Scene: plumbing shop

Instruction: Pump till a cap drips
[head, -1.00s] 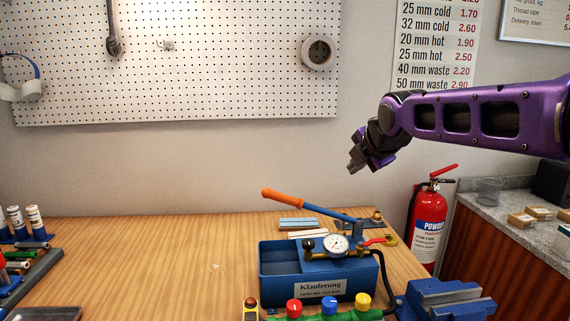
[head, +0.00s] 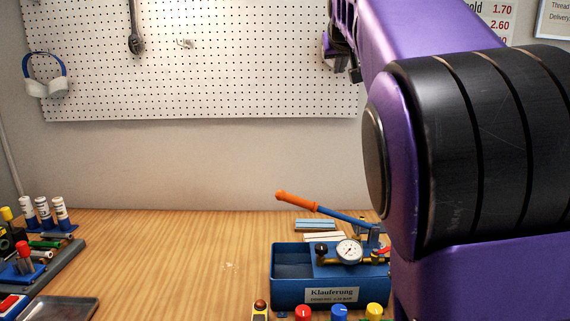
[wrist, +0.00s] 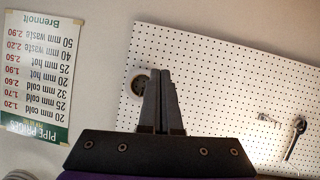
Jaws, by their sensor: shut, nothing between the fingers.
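The blue test pump (head: 330,290) stands on the wooden bench in the head view, with a dial gauge (head: 349,251) on top. Its lever with an orange handle (head: 297,201) slants up to the left. Red, blue and yellow caps (head: 339,312) show in a row at the bottom edge, cut off by the frame. My arm hides the pump's right end. My gripper (wrist: 163,75) is shut and empty in the wrist view, with the pegboard and wall behind it. It is well above the bench, away from the lever.
A rack with white-topped tubes (head: 43,212) and coloured parts stands at the left of the bench. A dark tray (head: 62,308) lies at front left. A pegboard (head: 200,60) hangs on the wall. The bench's middle left is clear.

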